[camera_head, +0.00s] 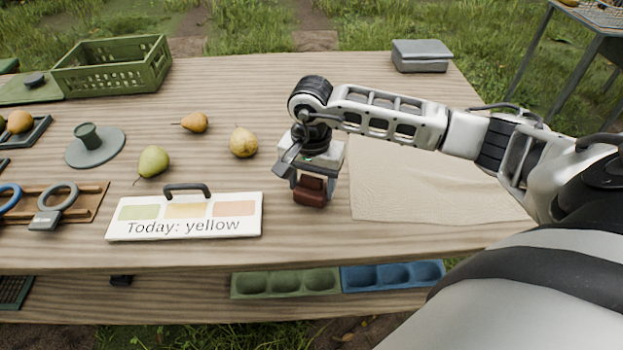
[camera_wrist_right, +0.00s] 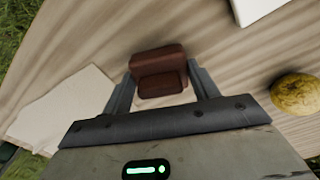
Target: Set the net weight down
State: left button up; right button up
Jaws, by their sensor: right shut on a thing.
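The net weight, a reddish-brown block (camera_head: 311,193), is between the fingers of my right gripper (camera_head: 312,183), which is shut on it. It hangs just over or rests on the wooden table, right of the colour card; I cannot tell whether it touches. In the right wrist view the block (camera_wrist_right: 158,62) sits between the two grey fingers (camera_wrist_right: 163,88). A beige net or cloth (camera_head: 425,190) lies flat to the right of the gripper, and its corner also shows in the wrist view (camera_wrist_right: 68,108). My left gripper is out of view.
The card reading "Today: yellow" (camera_head: 185,226) stands left of the block. Several pears, one a yellow pear (camera_head: 243,143), lie behind it. A green crate (camera_head: 112,68) and a grey box (camera_head: 420,56) stand at the back. Trays (camera_head: 285,284) sit below the table's front edge.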

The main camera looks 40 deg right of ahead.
aim_at(311, 178)
jog(key=shift+f+b, duration=0.25)
jog(key=shift+b, duration=0.05)
jog(key=o, duration=1.2)
jog(key=shift+c, duration=0.2)
jog(key=shift+r, duration=0.1)
jog(key=shift+r+p, duration=0.25)
jog(key=shift+p, duration=0.15)
notch_tip(311, 178, up, 12)
jog(key=b, duration=0.1)
jog(key=shift+f, duration=0.15)
